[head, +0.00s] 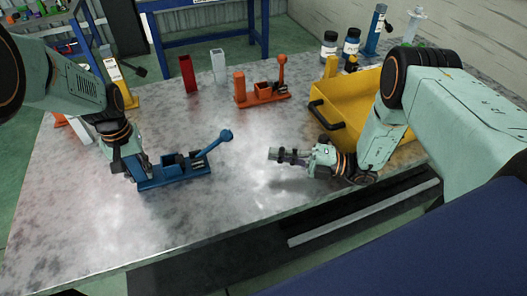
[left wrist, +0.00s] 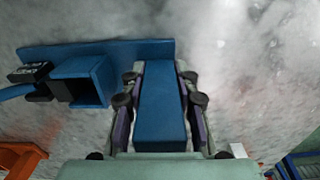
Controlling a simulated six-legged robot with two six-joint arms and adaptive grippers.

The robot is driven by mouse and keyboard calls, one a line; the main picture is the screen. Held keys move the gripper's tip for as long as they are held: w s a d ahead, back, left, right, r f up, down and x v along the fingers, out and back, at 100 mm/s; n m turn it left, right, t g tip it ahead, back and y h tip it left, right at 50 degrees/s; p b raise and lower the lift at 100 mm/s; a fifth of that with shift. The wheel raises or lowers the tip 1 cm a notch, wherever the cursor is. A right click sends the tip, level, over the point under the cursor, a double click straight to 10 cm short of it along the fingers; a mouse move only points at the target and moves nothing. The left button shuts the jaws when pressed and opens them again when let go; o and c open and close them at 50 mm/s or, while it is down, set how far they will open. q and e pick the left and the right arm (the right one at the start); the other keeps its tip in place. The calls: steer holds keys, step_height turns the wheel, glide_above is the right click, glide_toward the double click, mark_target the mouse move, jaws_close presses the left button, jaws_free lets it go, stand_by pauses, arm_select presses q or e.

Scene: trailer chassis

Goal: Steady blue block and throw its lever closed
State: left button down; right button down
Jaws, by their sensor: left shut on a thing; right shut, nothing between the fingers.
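The blue block (head: 178,178) stands on the metal table, left of centre in the head view. Its blue lever (head: 214,143) slants up to the right and ends in a round knob. My left gripper (head: 138,172) is shut on the post at the block's left end. The left wrist view shows this blue post (left wrist: 160,110) between the two fingers, with the block's base (left wrist: 95,50) and square socket (left wrist: 82,82) beside it. My right gripper (head: 272,154) is shut and empty above the table, to the right of the lever and apart from it.
An orange block (head: 262,97) with a lever stands farther back. A red box (head: 187,74) and a white one (head: 219,66) stand behind. A yellow bin (head: 352,100) is at the right, close to my right arm. The table between lever and right gripper is clear.

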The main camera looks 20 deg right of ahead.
stand_by(0.5)
steer(key=w+a+r+m+g+h, duration=0.25)
steer(key=w+a+r+h, duration=0.2)
steer(key=a+r, duration=0.6)
steer(key=s+d+r+m+h, duration=0.2)
steer(key=s+r+m+h, duration=0.2)
steer(key=s+r+h, duration=0.25)
glide_toward(219, 141)
step_height(219, 141, down, 2)
steer(key=w+a, duration=0.2)
steer(key=a, duration=0.1)
steer(key=shift+w+d+f+g+h, duration=0.25)
steer(key=shift+d+f+h, duration=0.1)
steer(key=shift+h, duration=0.05)
